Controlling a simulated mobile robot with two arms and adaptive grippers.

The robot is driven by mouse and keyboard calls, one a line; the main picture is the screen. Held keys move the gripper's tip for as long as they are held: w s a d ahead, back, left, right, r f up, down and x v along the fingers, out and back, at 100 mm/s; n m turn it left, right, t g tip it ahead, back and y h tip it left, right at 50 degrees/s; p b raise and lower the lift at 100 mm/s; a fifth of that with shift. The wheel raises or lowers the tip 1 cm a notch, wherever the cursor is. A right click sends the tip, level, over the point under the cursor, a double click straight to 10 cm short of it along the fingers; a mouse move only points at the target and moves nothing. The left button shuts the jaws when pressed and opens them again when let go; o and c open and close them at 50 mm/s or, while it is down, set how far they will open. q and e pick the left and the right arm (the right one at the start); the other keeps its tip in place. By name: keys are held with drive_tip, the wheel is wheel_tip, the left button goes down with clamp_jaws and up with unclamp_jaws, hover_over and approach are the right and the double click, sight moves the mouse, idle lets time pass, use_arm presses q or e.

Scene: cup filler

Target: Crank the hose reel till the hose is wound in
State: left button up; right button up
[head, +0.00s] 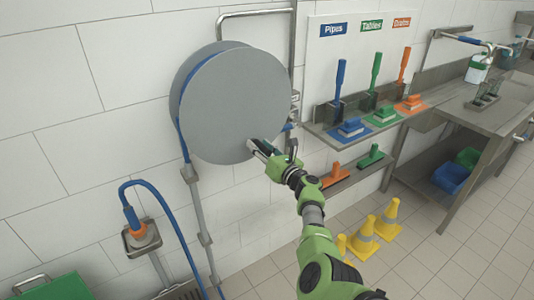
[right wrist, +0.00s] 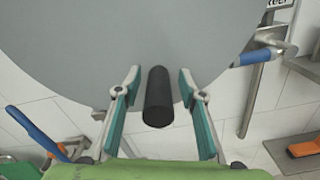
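The hose reel is a large grey disc (head: 235,105) on the tiled wall, with a blue hose (head: 176,135) at its left edge. The disc fills the top of the right wrist view (right wrist: 110,45). A black crank handle (right wrist: 158,97) sticks out from the disc's lower part. My right gripper (head: 268,145) is open, with one finger on each side of the handle and a gap on both sides. My left gripper is not in view.
A wall shelf (head: 330,133) with blue, green and orange brushes stands right of the reel. Yellow cones (head: 364,240) stand on the floor below it. A steel counter (head: 490,115) is at the far right. A green box (head: 55,288) is at the lower left.

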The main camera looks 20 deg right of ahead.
sight(269, 154)
drive_tip(key=shift+v, duration=3.1)
